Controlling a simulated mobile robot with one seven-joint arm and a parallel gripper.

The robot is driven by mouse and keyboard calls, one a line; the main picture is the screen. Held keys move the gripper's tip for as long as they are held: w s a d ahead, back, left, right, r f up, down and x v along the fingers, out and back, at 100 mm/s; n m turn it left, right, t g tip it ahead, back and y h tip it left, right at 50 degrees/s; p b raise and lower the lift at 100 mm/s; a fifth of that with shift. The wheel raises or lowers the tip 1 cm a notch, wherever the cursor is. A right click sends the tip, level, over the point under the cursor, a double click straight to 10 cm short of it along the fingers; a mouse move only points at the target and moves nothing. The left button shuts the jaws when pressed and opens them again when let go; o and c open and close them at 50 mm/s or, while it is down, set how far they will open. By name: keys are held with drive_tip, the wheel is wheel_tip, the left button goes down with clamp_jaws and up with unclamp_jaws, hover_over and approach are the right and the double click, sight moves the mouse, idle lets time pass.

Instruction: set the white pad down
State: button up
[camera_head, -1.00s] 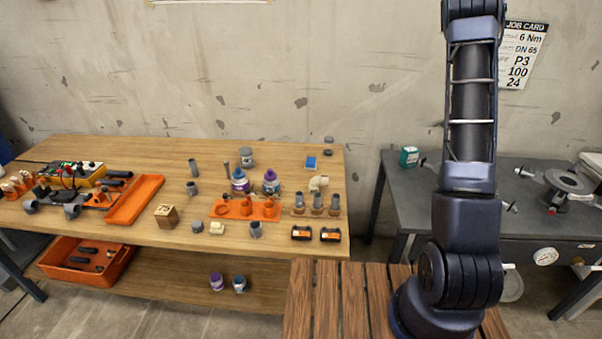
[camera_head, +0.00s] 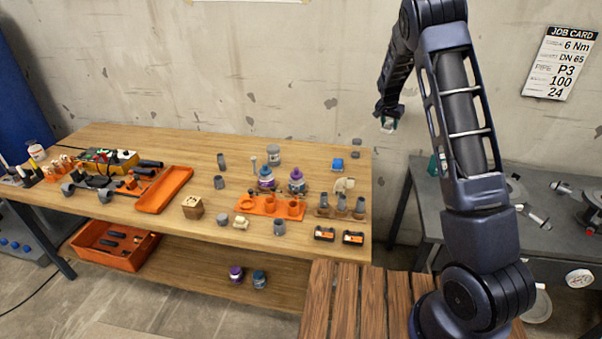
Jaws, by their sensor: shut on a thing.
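My gripper (camera_head: 388,116) is high above the gap between the wooden bench and the grey bench, in front of the wall. It points down and is shut on a small pale thing, which I take for the white pad (camera_head: 388,126). Only a little of it shows below the fingers, and its shape is too small to tell. It touches no surface. A small cream-white block (camera_head: 240,222) lies on the wooden bench (camera_head: 120,205), in front of the orange holder.
The grey bench (camera_head: 520,205) stands right, partly behind my arm.

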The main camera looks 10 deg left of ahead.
drive_tip(key=s+a+n+y, duration=0.1)
drive_tip(key=s+a+n, duration=0.25)
drive_tip(key=a, duration=1.55)
drive_tip(key=r+n+y, duration=0.1)
drive_tip(key=n, duration=0.1)
hover_over(302, 169)
drive_tip(key=s, duration=0.1)
drive_tip(key=shift+t, duration=0.3)
wheel_tip(302, 169, down, 20)
drive_tip(key=shift+s+r, duration=0.1)
drive_tip(key=shift+r, duration=0.1)
drive_tip(key=shift+f, duration=0.1)
drive_tip(key=o, duration=1)
drive_tip(key=shift+c, duration=0.2)
